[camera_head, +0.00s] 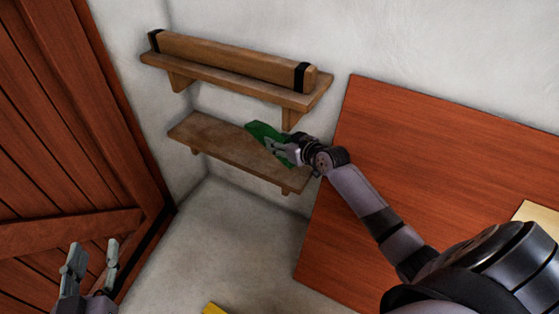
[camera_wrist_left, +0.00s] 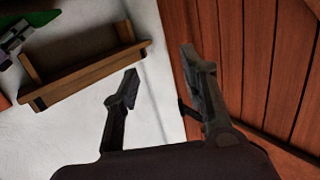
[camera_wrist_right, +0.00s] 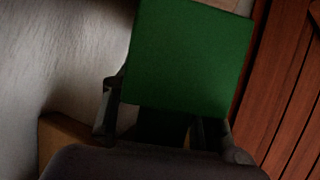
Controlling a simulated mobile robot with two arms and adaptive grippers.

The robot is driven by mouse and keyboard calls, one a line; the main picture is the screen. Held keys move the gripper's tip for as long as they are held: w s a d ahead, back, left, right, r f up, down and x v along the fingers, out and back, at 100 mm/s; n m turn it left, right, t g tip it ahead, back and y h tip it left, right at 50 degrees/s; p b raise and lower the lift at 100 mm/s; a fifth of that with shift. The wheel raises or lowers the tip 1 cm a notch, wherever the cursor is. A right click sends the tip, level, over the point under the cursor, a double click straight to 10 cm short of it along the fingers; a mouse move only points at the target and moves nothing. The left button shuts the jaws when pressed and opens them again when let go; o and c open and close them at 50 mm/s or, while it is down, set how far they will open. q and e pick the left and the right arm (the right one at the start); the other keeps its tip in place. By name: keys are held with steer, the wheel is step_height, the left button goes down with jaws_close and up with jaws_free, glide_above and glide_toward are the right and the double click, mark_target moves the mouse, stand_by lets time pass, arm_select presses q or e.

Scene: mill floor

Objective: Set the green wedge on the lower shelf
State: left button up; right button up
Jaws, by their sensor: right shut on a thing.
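The green wedge (camera_head: 267,134) is between the fingers of my right gripper (camera_head: 284,151), at the right half of the lower shelf (camera_head: 222,144). In the head view I cannot tell whether the wedge touches the board. In the right wrist view the wedge (camera_wrist_right: 188,55) fills the upper middle and hides most of what lies beyond. My right gripper is shut on it. The left wrist view shows the shelf (camera_wrist_left: 85,78) from below, with part of the wedge (camera_wrist_left: 38,18) at the upper left. My left gripper (camera_head: 92,254) is open and empty, low at the left.
The upper shelf (camera_head: 217,78) carries a long wooden beam (camera_head: 230,58) with black bands, close above the lower shelf. A red-brown wooden door (camera_head: 70,130) stands at the left. A reddish board or tabletop (camera_head: 430,150) lies to the right. The left part of the lower shelf is bare.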

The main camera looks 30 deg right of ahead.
steer(key=f, duration=0.2)
steer(key=f+b, duration=0.1)
steer(key=shift+s+a, duration=0.1)
steer(key=shift+a, duration=0.15)
step_height(320, 180, down, 3)
steer(key=shift+r+b, duration=0.1)
steer(key=shift+b, duration=0.6)
steer(key=shift+d+f+b, duration=0.2)
steer(key=shift+f+b, duration=0.15)
steer(key=shift+f, duration=0.05)
arm_select(q)
steer(key=s+r+t+h, duration=0.3)
steer(key=r+t, duration=0.6)
steer(key=r, duration=0.5)
steer(key=shift+s+d, duration=0.45)
steer(key=shift+s, duration=0.2)
steer(key=shift+r, duration=0.1)
arm_select(e)
steer(key=shift+f, duration=0.1)
steer(key=o, duration=1.3)
arm_select(q)
steer(key=shift+s+r+t+h, duration=0.25)
steer(key=shift+t+h, duration=0.05)
arm_select(e)
steer(key=shift+o, duration=0.3)
